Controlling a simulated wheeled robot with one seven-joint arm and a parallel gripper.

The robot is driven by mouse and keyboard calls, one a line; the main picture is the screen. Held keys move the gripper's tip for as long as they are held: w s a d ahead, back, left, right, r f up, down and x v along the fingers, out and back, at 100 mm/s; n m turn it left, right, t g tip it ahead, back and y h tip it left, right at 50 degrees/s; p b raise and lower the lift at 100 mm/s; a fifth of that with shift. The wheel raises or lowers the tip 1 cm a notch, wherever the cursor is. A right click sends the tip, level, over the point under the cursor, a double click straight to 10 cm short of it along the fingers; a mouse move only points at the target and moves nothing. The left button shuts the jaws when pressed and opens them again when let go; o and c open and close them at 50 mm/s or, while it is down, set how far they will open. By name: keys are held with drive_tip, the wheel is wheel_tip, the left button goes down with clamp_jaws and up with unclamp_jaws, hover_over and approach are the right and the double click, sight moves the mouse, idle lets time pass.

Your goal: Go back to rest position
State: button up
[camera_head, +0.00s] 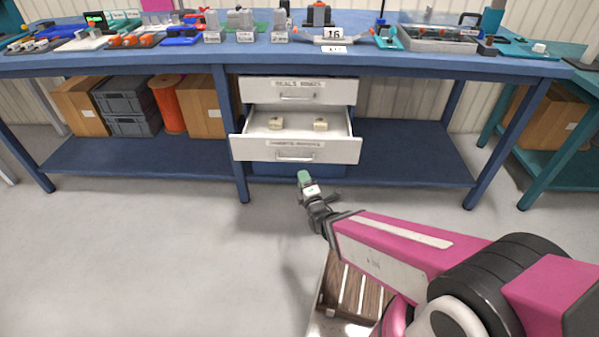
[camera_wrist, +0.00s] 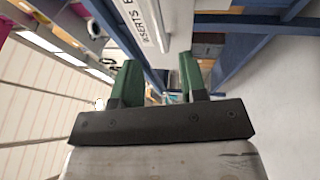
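My gripper (camera_head: 305,178) is in front of the open lower drawer and a little below its front face, clear of it in the head view. In the wrist view my gripper's two green fingers (camera_wrist: 160,78) are spread apart with nothing between them. My pink and black arm reaches in from the lower right. The open drawer (camera_head: 296,151) holds two small beige blocks, one on the left (camera_head: 275,123) and one on the right (camera_head: 321,124). The upper drawer (camera_head: 298,91) is shut. The drawer front also shows in the wrist view (camera_wrist: 143,22).
A blue workbench (camera_head: 180,66) carries many small fixtures and parts. Its lower shelf (camera_head: 140,158) holds cardboard boxes, grey crates (camera_head: 128,105) and an orange cylinder (camera_head: 167,103). A wooden pallet-like crate (camera_head: 352,290) is under my arm. The grey floor at left is clear.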

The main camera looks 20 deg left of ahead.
drive_tip(key=shift+s+d+f, duration=0.1)
drive_tip(key=shift+s+d, duration=0.2)
drive_tip(key=shift+s, duration=0.15)
drive_tip(key=w+d+f+m+g+h, duration=0.2)
drive_tip(key=w+d+m+g+h, duration=0.15)
drive_tip(key=w+d+m, duration=0.35)
drive_tip(key=w+d+f+m+g+h, duration=0.1)
drive_tip(key=w+d+m+g+h, duration=0.2)
drive_tip(key=w+d+m+h, duration=0.5)
drive_tip(key=s+d+r+m+g, duration=0.1)
drive_tip(key=s+d+m+g, duration=0.1)
drive_tip(key=d, duration=0.6)
drive_tip(key=s+d+r+m+g, duration=0.2)
drive_tip(key=s+d+m+g, duration=0.1)
drive_tip(key=d, duration=0.4)
drive_tip(key=s+d+r+m+g, duration=0.1)
drive_tip(key=s+d+m+g, duration=0.2)
drive_tip(key=d+m, duration=0.3)
drive_tip(key=d+g, duration=0.1)
drive_tip(key=d, duration=0.1)
drive_tip(key=shift+d+r+g, duration=0.3)
drive_tip(key=shift+g, duration=0.05)
